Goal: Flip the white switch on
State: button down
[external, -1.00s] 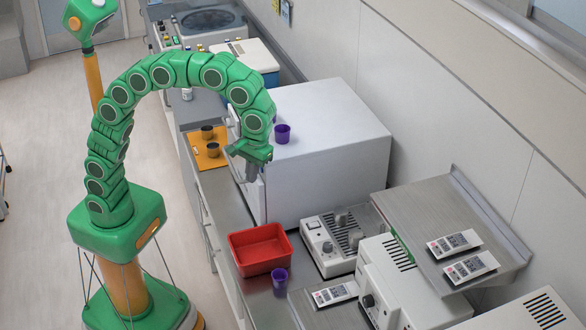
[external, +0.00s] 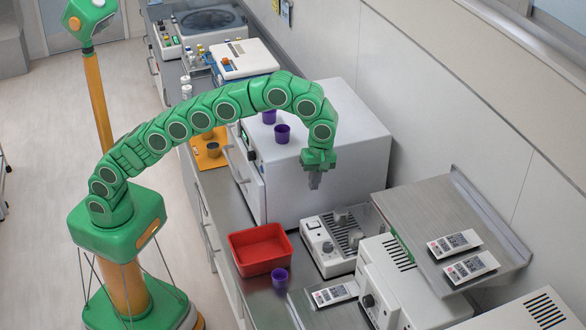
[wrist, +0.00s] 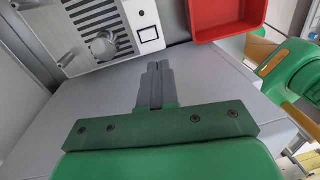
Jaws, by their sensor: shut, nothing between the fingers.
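My gripper (external: 315,184) points down above the right front part of the big white box, its fingers shut and empty. In the wrist view, the closed fingertips (wrist: 158,66) are apart from a white device (wrist: 110,50) with a slotted top and metal knobs. A small white square with a black border (wrist: 149,34), which looks like a switch, is on the device's panel, just ahead of the fingertips in the picture. Whether it is on or off I cannot tell. The same device (external: 318,232) stands in front of the box in the external view; the switch is too small there.
A red tray (external: 260,262) and a purple cup (external: 281,277) stand left of the device. Two purple cups (external: 282,134) stand on the white box (external: 330,115). A raised steel shelf (external: 425,205) holding remotes (external: 469,267) is at the right.

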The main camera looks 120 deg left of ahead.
aim_at(310, 223)
jog(key=shift+n, duration=0.4)
jog(key=shift+s+d+f, duration=0.1)
jog(key=shift+s+f, duration=0.05)
jog(key=shift+f, duration=3.5)
jog(key=shift+s+d+f, duration=0.1)
jog(key=shift+f, duration=3.55)
